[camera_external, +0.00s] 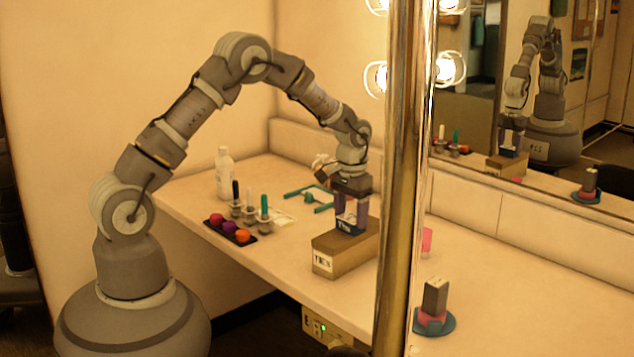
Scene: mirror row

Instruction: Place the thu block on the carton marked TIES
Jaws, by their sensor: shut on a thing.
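The thu block (346,222), dark blue with a white-lettered label, is between the fingers of my gripper (351,212). My gripper points down and is shut on it. The block is upright over the top of the carton marked TIES (350,256), a brown box with a white label on its front end. The block's lower edge is at or very close to the carton's top; I cannot tell whether they touch. The gripper fingers cover the block's sides.
A metal post (402,180) stands in front of the counter, right of the carton. A dark tray (230,229) with coloured balls, upright pens and a white bottle (224,174) stand left. A mirror (520,110) reflects my arm.

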